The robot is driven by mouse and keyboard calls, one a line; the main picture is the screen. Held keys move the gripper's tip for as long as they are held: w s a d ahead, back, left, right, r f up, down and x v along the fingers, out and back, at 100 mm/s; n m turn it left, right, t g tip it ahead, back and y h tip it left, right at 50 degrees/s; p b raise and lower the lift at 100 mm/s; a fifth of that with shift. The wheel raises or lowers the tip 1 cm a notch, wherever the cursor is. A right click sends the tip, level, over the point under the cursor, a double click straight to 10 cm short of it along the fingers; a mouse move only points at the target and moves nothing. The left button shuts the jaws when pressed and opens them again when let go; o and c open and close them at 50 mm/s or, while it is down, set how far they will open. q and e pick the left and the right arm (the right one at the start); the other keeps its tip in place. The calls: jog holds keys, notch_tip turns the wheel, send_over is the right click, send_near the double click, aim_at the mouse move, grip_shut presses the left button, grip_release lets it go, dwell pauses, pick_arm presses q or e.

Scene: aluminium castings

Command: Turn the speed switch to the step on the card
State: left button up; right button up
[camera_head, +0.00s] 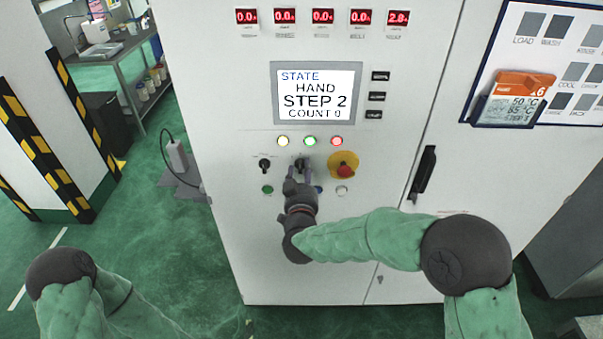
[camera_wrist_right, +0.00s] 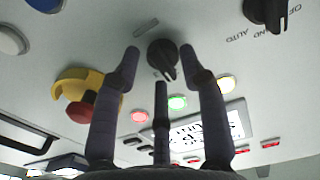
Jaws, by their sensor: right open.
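The black speed switch (camera_head: 300,162) is in the middle of the cabinet front, under the row of lamps. My right gripper (camera_head: 301,177) is in front of it, open. In the right wrist view the switch knob (camera_wrist_right: 163,57) lies between the spread fingertips of my gripper (camera_wrist_right: 160,68), with no clear contact; its pointer is tilted. The screen (camera_head: 317,93) reads STATE, HAND, STEP 2, COUNT 0. An orange-topped card (camera_head: 515,100) sits in a holder at the right; its lower lines are too small to read surely. My left gripper is out of view.
Left of the speed switch is another black switch (camera_head: 264,164), marked AUTO and HAND in the wrist view (camera_wrist_right: 268,12). The red emergency button (camera_head: 345,168) on a yellow base is close at right. Push buttons sit below, and a black door handle (camera_head: 424,172) is farther right.

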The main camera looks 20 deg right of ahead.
grip_shut()
dwell(0.3)
jog(key=m+b, duration=0.9)
jog(key=shift+f, duration=0.2)
dwell(0.4)
